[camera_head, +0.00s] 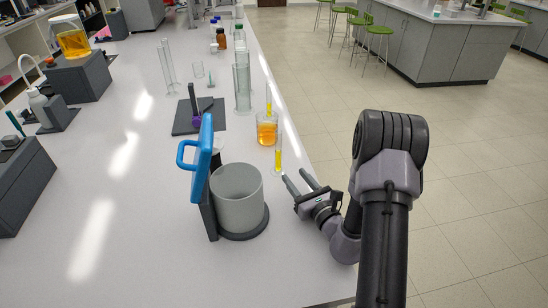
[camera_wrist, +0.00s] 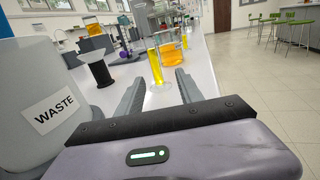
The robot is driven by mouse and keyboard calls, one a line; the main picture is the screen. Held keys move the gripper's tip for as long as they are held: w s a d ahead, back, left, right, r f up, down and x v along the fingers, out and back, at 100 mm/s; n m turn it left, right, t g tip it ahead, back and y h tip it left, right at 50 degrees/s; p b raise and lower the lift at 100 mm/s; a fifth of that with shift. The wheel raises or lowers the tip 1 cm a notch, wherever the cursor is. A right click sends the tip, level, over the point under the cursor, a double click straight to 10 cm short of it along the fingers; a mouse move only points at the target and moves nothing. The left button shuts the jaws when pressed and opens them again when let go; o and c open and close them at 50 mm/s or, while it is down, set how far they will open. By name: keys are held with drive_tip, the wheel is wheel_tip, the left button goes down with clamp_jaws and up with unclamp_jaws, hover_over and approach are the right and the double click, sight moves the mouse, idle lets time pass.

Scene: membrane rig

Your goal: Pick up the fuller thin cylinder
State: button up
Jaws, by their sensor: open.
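The nearer thin cylinder (camera_head: 278,158) is clear with yellow liquid and stands upright near the bench's right edge. In the wrist view this cylinder (camera_wrist: 156,66) appears between the lines of my fingers, beyond their tips. A second thin cylinder (camera_head: 268,103), also with yellow liquid, stands farther back, behind the orange beaker; in the wrist view it (camera_wrist: 184,40) is small, at the upper right. The nearer one seems to show the taller liquid column. My gripper (camera_head: 295,175) is open and empty, just in front and to the right of the nearer cylinder; its fingers (camera_wrist: 160,80) show apart.
A beaker of orange liquid (camera_head: 267,133) stands just behind the nearer cylinder. Tall empty glass cylinders (camera_head: 242,85) stand farther back.

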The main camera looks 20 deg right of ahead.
sight(278, 153)
drive_tip(key=w, duration=0.5)
drive_tip(key=w+b, duration=0.1)
drive_tip(key=w, duration=0.1)
drive_tip(key=shift+w+a, duration=0.35)
drive_tip(key=shift+a, duration=0.05)
drive_tip(key=w, duration=0.1)
drive_tip(key=w+a+b, duration=0.1)
drive_tip(key=w, duration=0.3)
drive_tip(key=shift+w+a+r+b, duration=0.15)
drive_tip(key=shift+w+r+b, duration=0.05)
drive_tip(key=shift+r+b, duration=0.1)
clamp_jaws()
